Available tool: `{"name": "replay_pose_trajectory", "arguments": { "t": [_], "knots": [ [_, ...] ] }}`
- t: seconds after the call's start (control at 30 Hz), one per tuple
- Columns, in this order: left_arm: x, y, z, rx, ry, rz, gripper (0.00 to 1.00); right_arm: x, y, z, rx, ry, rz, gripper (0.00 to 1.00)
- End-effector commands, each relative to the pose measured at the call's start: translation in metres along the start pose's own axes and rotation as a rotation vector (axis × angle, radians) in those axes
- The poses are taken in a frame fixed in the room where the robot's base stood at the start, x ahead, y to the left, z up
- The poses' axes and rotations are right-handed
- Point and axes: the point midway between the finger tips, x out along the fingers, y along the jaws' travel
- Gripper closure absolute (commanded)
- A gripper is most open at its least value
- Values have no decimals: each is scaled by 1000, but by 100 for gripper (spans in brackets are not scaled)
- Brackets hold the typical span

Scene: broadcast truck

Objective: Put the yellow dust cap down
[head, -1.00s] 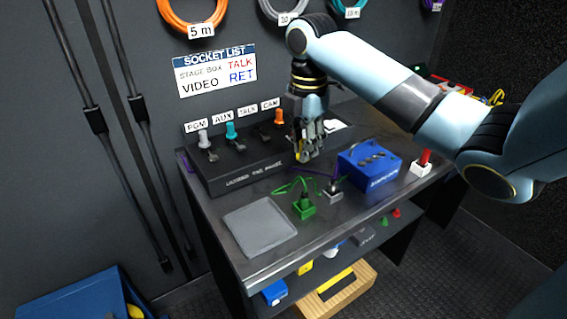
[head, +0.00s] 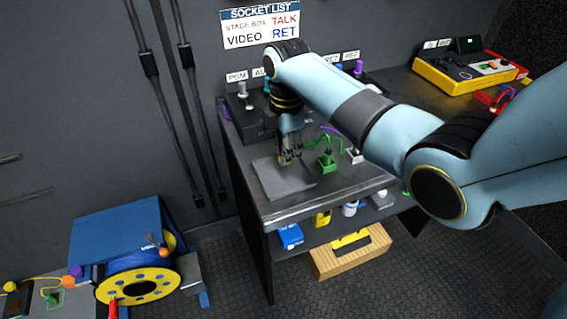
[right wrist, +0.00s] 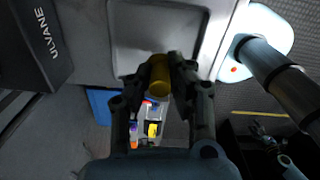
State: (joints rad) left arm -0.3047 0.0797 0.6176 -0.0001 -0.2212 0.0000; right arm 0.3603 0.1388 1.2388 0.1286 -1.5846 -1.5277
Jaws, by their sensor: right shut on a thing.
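My right gripper (head: 289,158) is shut on the yellow dust cap (right wrist: 159,75). In the right wrist view the cap sits between the two dark fingertips. In the head view only a small yellowish bit of it shows at the fingertips. The gripper points down over the back part of a flat grey tray (head: 285,184) at the bench's left front. The tray also shows in the right wrist view (right wrist: 165,30). I cannot tell whether the cap touches the tray. My left gripper is not in view.
A green connector (head: 326,161) and a grey one (head: 355,155) stand right of the tray. The black socket panel (head: 243,118) is behind. A blue and yellow cable reel (head: 137,287) stands at lower left. The tray's front is clear.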

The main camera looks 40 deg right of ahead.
Motion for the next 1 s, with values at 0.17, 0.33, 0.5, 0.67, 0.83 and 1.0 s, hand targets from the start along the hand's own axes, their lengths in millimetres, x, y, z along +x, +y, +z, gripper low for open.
{"name": "replay_pose_trajectory", "arguments": {
  "t": [0.17,0.33,0.5,0.67,0.83,1.0],
  "knots": [
    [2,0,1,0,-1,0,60,10,8,-2,0,0,-2,100],
    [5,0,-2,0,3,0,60,36,7,-2,0,0,-3,100],
    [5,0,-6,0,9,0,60,46,8,-2,-1,0,0,100],
    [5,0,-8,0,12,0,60,45,8,-2,-1,0,0,100],
    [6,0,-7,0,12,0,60,48,7,-2,-1,0,0,77],
    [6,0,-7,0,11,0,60,48,7,-2,0,0,-1,59]
  ]
}}
